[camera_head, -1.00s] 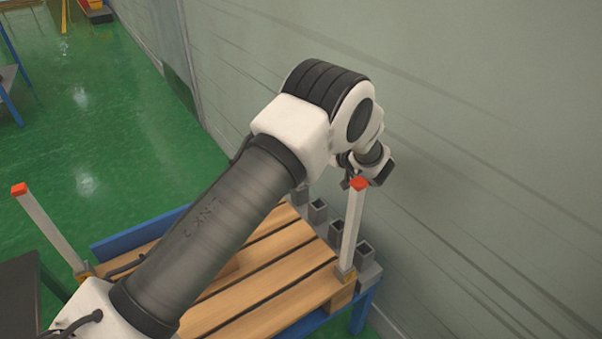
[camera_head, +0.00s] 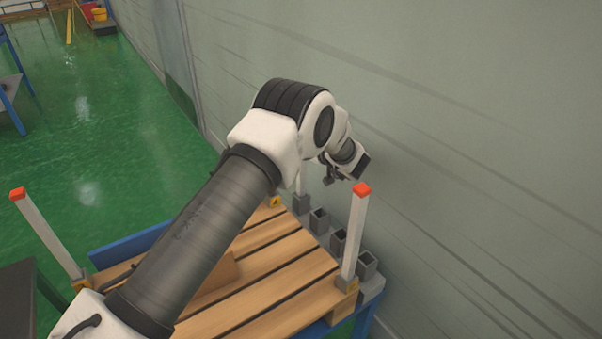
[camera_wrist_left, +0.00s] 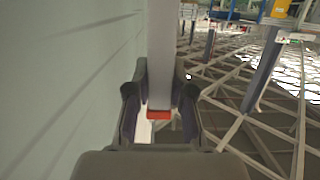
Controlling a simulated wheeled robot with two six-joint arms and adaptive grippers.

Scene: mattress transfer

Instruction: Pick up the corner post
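Pale corner posts with red caps stand on the wooden pallet (camera_head: 272,285). The front right post (camera_head: 355,235) and the left post (camera_head: 46,236) show clearly. A back post (camera_head: 301,182) is mostly hidden by my left arm. My left gripper (camera_head: 329,175) is small in the head view, near the wall, beside the back post. In the left wrist view, a pale post (camera_wrist_left: 162,50) with its red cap (camera_wrist_left: 158,114) towards the bottom lines up between the spread fingers of my left gripper (camera_wrist_left: 160,82). Firm contact does not show. My right gripper is not in view.
Several grey square sockets (camera_head: 337,241) line the pallet's wall side. A blue frame (camera_head: 130,246) runs under the pallet. The wall (camera_head: 470,150) is close to my left gripper. Green floor (camera_head: 100,130) is open at the left.

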